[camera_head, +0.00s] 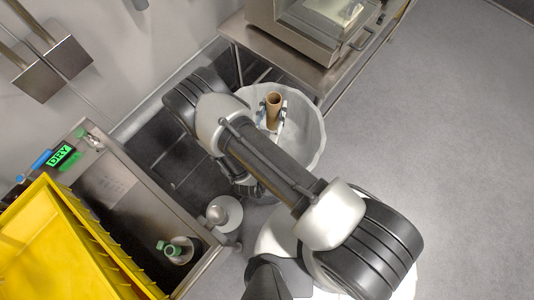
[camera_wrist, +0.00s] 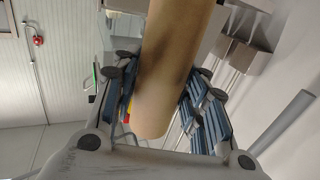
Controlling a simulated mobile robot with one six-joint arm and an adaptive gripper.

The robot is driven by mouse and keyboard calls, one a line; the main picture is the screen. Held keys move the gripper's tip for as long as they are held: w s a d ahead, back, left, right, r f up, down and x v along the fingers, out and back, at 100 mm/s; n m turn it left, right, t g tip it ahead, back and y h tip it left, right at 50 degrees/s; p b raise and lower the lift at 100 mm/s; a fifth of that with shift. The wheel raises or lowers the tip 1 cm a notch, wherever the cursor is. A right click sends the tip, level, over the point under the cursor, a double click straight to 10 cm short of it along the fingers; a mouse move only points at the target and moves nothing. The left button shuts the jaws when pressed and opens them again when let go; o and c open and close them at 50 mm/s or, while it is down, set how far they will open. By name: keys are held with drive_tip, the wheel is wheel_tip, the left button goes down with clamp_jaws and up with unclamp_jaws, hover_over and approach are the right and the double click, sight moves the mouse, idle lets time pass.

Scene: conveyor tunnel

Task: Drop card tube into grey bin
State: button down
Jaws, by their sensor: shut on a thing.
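The card tube (camera_head: 273,108) is a brown hollow cylinder. In the head view it stands roughly upright, with its open end facing up, over the grey bin (camera_head: 316,133). My gripper (camera_head: 272,118) is shut on it. In the wrist view the tube (camera_wrist: 170,70) runs between the two blue-padded fingers of my gripper (camera_wrist: 160,105). The bin is round and pale grey, with a wide open top. My arm hides part of its left and near side. I cannot tell how far the tube's lower end is from the bin's inside.
A steel bench (camera_head: 285,62) with a boxy machine (camera_head: 312,30) stands behind the bin. The floor (camera_head: 430,130) at right is clear.

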sight(273, 110)
drive_tip(key=shift+s+f, duration=0.45)
drive_tip(key=shift+f, duration=0.05)
wheel_tip(273, 110, down, 6)
drive_tip(key=b, duration=0.4)
drive_tip(key=shift+d+r+b, duration=0.1)
drive_tip(key=shift+r+b, duration=0.1)
drive_tip(key=shift+b, duration=0.2)
drive_tip(key=c, duration=0.9)
unclamp_jaws()
wheel_tip(273, 110, up, 10)
drive_tip(key=shift+r, duration=0.1)
drive_tip(key=shift+w, duration=0.15)
